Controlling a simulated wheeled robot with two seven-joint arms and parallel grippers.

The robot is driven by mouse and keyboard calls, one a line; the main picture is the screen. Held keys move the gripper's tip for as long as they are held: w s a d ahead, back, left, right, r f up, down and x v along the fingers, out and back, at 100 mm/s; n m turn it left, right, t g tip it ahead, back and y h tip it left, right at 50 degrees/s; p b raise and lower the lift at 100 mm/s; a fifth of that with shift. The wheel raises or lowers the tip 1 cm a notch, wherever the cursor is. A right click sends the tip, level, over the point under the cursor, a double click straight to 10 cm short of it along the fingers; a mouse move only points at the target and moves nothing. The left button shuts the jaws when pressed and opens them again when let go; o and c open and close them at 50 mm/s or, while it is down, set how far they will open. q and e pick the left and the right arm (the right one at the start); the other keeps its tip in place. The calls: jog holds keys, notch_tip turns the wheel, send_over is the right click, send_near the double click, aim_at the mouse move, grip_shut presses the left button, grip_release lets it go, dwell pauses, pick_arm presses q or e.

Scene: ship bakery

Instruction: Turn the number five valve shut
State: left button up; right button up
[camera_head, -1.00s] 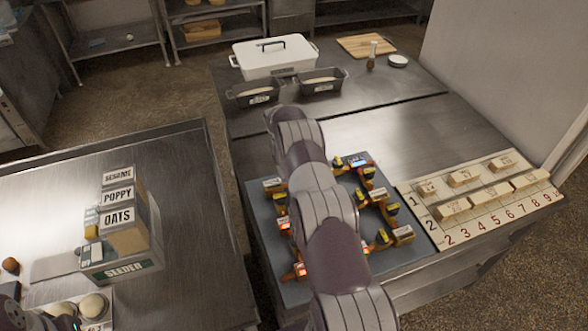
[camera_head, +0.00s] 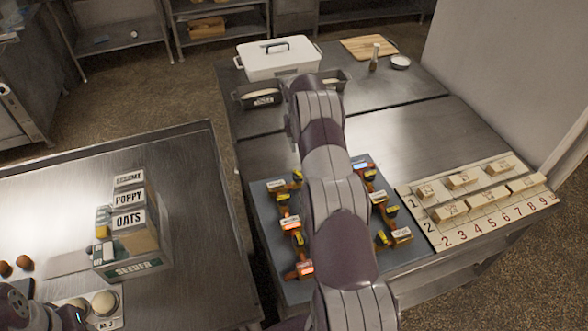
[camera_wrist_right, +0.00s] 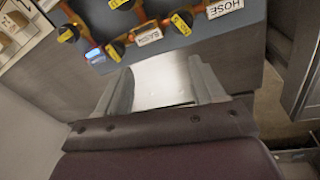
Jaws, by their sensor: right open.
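A blue-grey valve board (camera_head: 268,237) lies on the right-hand steel table. It carries several small valves with yellow-and-black handles on orange pipes, with white labels. In the right wrist view a black-and-yellow valve handle (camera_wrist_right: 68,34) and others line the top, near a HOSE label (camera_wrist_right: 224,8). My right gripper (camera_wrist_right: 162,85) is open and empty, its fingers apart from the handles. My left gripper's fingers are not visible.
A numbered board (camera_head: 428,220) with several pale blocks lies right of the valves. A white lidded box (camera_head: 277,62) and dark tins (camera_head: 258,97) stand at the back. The left table holds a seeder box (camera_head: 130,262) with label blocks.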

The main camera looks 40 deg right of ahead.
aim_at(299, 173)
pick_arm(q)
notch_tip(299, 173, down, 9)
jog(key=b, duration=0.5)
pick_arm(e)
jog(key=f+m+y+p, duration=0.1)
jog(key=f+p, duration=0.1)
jog(key=f, duration=0.2)
jog(key=a+f+m+t+y+p, duration=0.1)
jog(key=f+m+p, duration=0.1)
jog(key=f, duration=0.2)
jog(key=f+m+t+y+p, duration=0.1)
jog(key=f+m+p, duration=0.1)
jog(key=f, duration=0.2)
jog(key=shift+s+a, duration=0.1)
jog(key=shift+a, duration=0.2)
jog(key=shift+a+f, duration=0.2)
jog(key=shift+f, duration=0.25)
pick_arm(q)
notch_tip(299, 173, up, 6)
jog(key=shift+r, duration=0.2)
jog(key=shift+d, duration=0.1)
pick_arm(e)
jog(key=shift+c, duration=0.4)
